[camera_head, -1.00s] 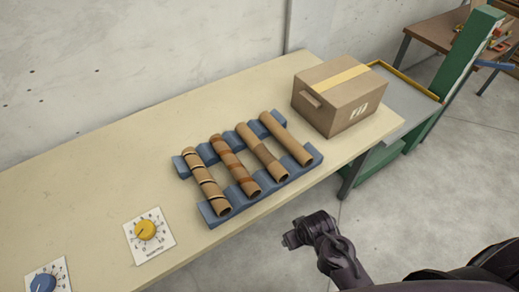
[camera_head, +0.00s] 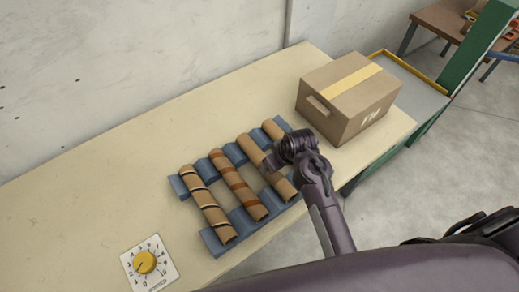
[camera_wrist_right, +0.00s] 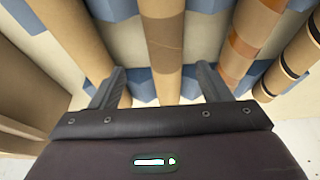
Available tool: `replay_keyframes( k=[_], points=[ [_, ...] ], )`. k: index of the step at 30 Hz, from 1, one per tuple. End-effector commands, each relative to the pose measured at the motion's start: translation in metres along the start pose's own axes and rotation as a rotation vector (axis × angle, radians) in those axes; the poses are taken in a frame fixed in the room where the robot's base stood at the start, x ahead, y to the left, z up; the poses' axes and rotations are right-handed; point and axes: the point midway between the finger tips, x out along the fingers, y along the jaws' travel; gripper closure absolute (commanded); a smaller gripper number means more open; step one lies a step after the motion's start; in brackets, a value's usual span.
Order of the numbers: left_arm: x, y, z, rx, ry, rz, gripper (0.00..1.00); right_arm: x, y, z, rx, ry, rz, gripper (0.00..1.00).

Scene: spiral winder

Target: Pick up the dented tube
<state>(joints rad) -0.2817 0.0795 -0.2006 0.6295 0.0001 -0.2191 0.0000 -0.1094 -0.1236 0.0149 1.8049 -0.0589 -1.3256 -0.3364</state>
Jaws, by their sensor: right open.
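Several brown cardboard tubes lie side by side on a blue notched rack (camera_head: 215,240). The third tube from the left (camera_head: 250,149) has a darker patch around its middle, seen in the right wrist view (camera_wrist_right: 163,35); it may be the dented tube, but I cannot make out a dent for certain. My right gripper (camera_wrist_right: 160,75) is open, with one finger on each side of this tube, apart from it. In the head view the right gripper (camera_head: 275,163) hides part of it and most of the far-right plain tube (camera_head: 272,129). My left gripper is out of view.
An orange-banded tube (camera_head: 238,185) and a dark-striped tube (camera_head: 208,205) lie on the rack's left side. A closed cardboard box (camera_head: 350,97) stands to the right. A yellow dial (camera_head: 145,262) sits at the table's front. The table (camera_head: 110,180) is clear at left.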

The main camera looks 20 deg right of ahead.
Motion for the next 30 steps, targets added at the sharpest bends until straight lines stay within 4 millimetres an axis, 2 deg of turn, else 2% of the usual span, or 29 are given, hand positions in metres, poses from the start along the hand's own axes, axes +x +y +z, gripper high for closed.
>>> replay_keyframes(
  k=[5, 12, 15, 19, 22, 26, 30],
  points=[
    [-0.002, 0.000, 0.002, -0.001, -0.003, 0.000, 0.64, 0.018, -0.001, -0.004, -0.005, 0.001, -0.006, 0.29],
    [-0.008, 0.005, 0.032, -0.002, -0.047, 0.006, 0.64, 0.035, -0.003, -0.006, -0.006, 0.002, -0.006, 0.29],
    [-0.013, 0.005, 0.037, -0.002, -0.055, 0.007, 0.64, 0.047, -0.006, -0.009, -0.005, 0.001, -0.005, 0.29],
    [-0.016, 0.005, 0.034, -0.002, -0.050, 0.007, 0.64, 0.066, -0.009, -0.011, -0.004, 0.000, -0.006, 0.29],
    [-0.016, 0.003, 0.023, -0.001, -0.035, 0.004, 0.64, 0.076, -0.009, -0.010, -0.004, 0.002, -0.006, 0.29],
    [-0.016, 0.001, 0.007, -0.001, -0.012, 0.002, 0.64, 0.081, -0.009, -0.010, -0.004, 0.002, -0.006, 0.29],
    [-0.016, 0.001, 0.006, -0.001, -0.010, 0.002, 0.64, 0.082, -0.009, -0.010, -0.004, 0.003, -0.005, 0.29]
  ],
)
